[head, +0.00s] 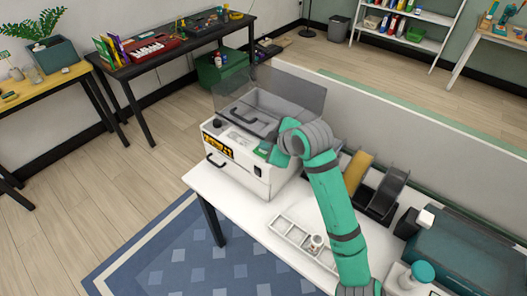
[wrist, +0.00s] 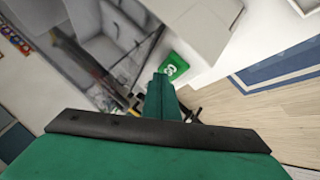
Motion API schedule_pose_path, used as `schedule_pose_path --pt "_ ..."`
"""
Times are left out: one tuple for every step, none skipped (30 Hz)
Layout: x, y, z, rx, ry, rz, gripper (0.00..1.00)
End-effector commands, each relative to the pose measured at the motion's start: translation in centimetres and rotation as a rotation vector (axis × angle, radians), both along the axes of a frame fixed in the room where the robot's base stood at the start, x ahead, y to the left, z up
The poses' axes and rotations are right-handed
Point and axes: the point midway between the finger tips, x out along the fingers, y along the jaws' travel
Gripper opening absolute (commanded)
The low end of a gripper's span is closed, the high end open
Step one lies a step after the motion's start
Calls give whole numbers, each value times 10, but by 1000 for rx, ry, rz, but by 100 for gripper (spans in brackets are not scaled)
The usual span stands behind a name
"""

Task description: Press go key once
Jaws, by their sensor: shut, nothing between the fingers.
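The white machine (head: 232,172) stands on the white table with its clear lid (head: 295,92) raised. A green key with a white mark (wrist: 173,66), which looks like the go key, shows in the wrist view just beyond the tip of my gripper (wrist: 160,80). In the head view a bit of green (head: 264,149) shows at the machine's top right, beside my gripper (head: 276,160). My gripper is shut, empty, and points down at the key. Whether the tip touches the key cannot be told.
A white compartment tray (head: 287,229) with a small round item lies in front of the machine. Dark holders (head: 387,190) stand to the right on the table. A teal-lidded bottle (head: 421,273) and a teal clear-topped box (head: 460,252) are at the lower right.

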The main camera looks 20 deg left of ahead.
Motion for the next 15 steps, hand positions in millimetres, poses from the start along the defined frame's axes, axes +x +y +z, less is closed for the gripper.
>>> schedule_pose_path --pt "0 0 0 0 0 0 0" --pt "0 0 0 0 0 0 0" --pt "0 0 0 0 0 0 0" --pt "0 0 0 0 0 0 0" --pt "0 0 1 0 -1 1 0" --pt "0 0 2 0 -1 1 0" --pt "0 0 3 0 -1 1 0" --pt "0 0 5 -1 -1 1 0" --pt "0 1 7 -1 -1 1 0" --pt "0 1 9 -1 -2 2 0" --pt "0 1 12 0 -2 3 0" --pt "0 1 16 0 -2 3 0" --pt "0 1 19 0 -3 2 0" --pt "0 1 21 0 -2 1 0" --pt "0 1 24 0 -2 1 0"
